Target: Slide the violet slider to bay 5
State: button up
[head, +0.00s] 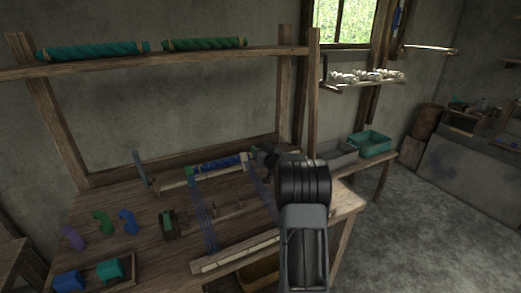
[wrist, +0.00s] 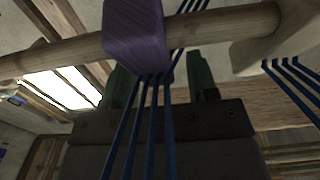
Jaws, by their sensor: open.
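The violet slider (wrist: 135,35) is a block on a round wooden rod (wrist: 222,25) in the wrist view. My gripper (wrist: 162,80) is open, with two dark green fingers below the rod in the picture. The slider overlaps the left finger's tip in the picture; the right finger stands apart from it. I cannot tell whether the left finger touches it. In the head view my gripper (head: 262,155) is at the loom's right side, mostly hidden by my arm. I cannot make out the slider there. No bay numbers are readable.
Blue warp threads (wrist: 150,125) cross in front of my gripper. The loom's front beam (head: 235,252) and blue cloth roll (head: 218,165) show in the head view. Violet (head: 72,238), green (head: 103,222) and blue (head: 128,221) curved pieces stand at the table's left.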

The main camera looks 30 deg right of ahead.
jog(key=shift+w, duration=0.2)
grip_shut()
dwell(0.5)
